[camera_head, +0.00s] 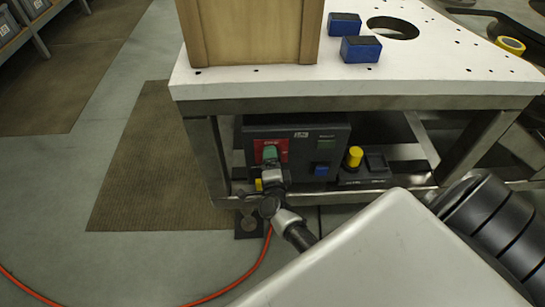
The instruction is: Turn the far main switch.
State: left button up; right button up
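A dark control box (338,142) sits under the white plate table. On its left part is a red plate (281,146) with a switch (270,153) that looks green. The gripper of my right arm (271,175), whose arm comes in from the lower right, is right in front of this switch. I cannot tell whether it touches the switch or whether its fingers are open or shut; the fingers are small and dark. It hides the lower part of the red plate. My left gripper is not in view.
The white tabletop (440,60) carries a wooden box (250,32) and two blue blocks (361,49). A yellow knob (354,156) stands on a low black unit right of the control box. A metal leg (207,155) is close left. A red hose (262,262) crosses the floor.

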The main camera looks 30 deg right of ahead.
jog(key=v, duration=1)
